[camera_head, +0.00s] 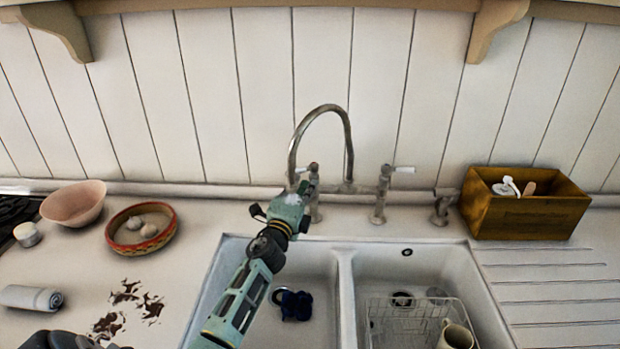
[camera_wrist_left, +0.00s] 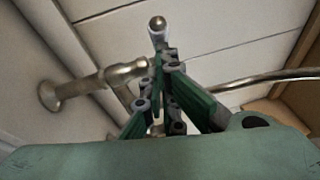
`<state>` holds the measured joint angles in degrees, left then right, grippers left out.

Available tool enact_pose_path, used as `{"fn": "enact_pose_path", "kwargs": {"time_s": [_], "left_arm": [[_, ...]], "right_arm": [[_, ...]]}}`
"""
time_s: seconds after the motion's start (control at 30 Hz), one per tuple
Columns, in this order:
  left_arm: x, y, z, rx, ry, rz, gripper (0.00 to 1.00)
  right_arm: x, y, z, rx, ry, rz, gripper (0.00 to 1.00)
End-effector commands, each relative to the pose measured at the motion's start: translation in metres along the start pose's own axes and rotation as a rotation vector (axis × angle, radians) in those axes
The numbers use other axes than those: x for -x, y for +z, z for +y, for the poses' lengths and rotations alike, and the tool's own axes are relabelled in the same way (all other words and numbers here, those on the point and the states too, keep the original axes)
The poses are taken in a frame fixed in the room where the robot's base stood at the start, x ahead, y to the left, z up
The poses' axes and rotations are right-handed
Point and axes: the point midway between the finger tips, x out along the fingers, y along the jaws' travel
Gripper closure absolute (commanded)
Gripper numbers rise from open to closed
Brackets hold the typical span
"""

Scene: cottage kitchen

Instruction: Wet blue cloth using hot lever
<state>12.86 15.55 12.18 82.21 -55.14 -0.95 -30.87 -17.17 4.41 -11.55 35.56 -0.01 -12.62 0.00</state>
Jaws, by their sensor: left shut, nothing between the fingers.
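The blue cloth (camera_head: 292,305) lies crumpled and dark in the left basin of the white sink (camera_head: 345,262). The arched metal tap (camera_head: 347,135) stands behind the sink; I see no water coming from it. My left gripper (camera_head: 308,181) is shut and empty, up against the left tap handle, whose lever (camera_head: 313,167) shows a hint of red. The gripper hides part of this handle. In the left wrist view, the fingers (camera_wrist_left: 166,75) point at a metal knob with a white part (camera_wrist_left: 157,24); I cannot tell whether they touch.
The other tap lever (camera_head: 403,169) is white, to the right. A wire rack (camera_head: 385,310) and a mug (camera_head: 457,335) are in the right basin. A wooden box (camera_head: 525,217) stands at right. A garlic bowl (camera_head: 140,228), pink bowl (camera_head: 73,203) and can (camera_head: 30,298) are at left.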

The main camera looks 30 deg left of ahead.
Motion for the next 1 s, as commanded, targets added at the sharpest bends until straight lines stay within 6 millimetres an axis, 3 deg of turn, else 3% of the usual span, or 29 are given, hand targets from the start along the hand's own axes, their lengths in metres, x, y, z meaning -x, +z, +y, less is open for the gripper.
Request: {"fn": "enact_pose_path", "kwargs": {"time_s": [0.43,1.0], "left_arm": [[-0.006,0.027,0.008,0.045,-0.047,0.331,1.0],[-0.01,0.034,0.007,0.046,-0.047,0.323,1.0]], "right_arm": [[-0.016,0.003,0.004,0.0,0.005,-0.002,0.6],[-0.025,0.004,0.004,-0.001,0.005,-0.002,0.6]]}}
